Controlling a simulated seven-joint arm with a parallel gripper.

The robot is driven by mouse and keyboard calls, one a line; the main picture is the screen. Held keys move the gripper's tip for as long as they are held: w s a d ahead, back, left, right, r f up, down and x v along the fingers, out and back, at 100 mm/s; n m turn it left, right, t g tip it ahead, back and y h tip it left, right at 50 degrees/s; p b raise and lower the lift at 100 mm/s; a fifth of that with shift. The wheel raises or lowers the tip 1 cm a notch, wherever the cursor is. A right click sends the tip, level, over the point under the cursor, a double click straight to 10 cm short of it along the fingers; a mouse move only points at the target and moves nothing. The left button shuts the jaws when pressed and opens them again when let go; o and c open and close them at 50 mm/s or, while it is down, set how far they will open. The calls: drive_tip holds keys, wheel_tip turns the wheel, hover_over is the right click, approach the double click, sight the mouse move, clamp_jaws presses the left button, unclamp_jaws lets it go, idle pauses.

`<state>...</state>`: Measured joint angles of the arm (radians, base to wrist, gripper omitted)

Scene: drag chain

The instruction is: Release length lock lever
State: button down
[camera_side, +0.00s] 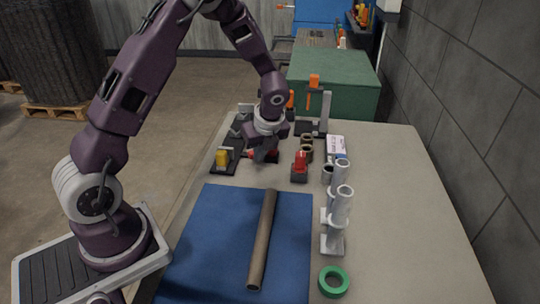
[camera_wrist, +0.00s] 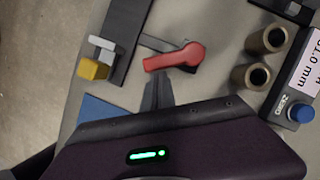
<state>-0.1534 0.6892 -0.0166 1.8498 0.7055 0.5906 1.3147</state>
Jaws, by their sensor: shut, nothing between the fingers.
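A red lever (camera_wrist: 175,58) lies across the wrist view, its rounded, thicker end to the right and its thin end to the left. A grey bar (camera_wrist: 155,42) runs to it from a dark rail. My gripper (camera_wrist: 157,78) is shut and empty, its dark fingertips just below the lever's thin end in the picture; I cannot tell whether they touch it. In the side view my gripper (camera_side: 260,157) points down behind the blue mat, and a bit of red (camera_side: 273,155) shows beside it, partly hidden by the fingers.
A yellow block (camera_side: 222,157) sits on a dark plate to the left. A red part on a dark block (camera_side: 300,165), brown rings (camera_side: 307,142) and a white display unit (camera_side: 337,144) stand to the right. A brown rod (camera_side: 263,240) lies on the blue mat (camera_side: 210,240). Grey tubes (camera_side: 341,205) stand upright nearby.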

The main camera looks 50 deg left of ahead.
sight(251, 151)
drive_tip(key=m, duration=0.1)
drive_tip(key=a+m+t, duration=0.1)
drive_tip(key=shift+s+a+m, duration=0.2)
drive_tip(key=shift+a+m, duration=0.1)
drive_tip(key=shift+m, duration=0.1)
drive_tip(key=m, duration=0.1)
drive_tip(key=a+m+t+h, duration=0.1)
drive_tip(key=shift+a+m, duration=0.25)
drive_tip(key=shift+m, duration=0.15)
drive_tip(key=shift+w+a, duration=0.1)
drive_tip(key=shift+a, duration=0.2)
drive_tip(key=shift+a, duration=0.2)
drive_tip(key=shift+s+d, duration=0.25)
drive_tip(key=shift+d, duration=0.1)
drive_tip(key=s+d, duration=0.2)
drive_tip(key=shift+s+d+r, duration=0.15)
drive_tip(key=shift+s+d, duration=0.15)
drive_tip(key=v, duration=0.9)
drive_tip(key=shift+a+r, duration=0.15)
drive_tip(key=shift+r, duration=0.2)
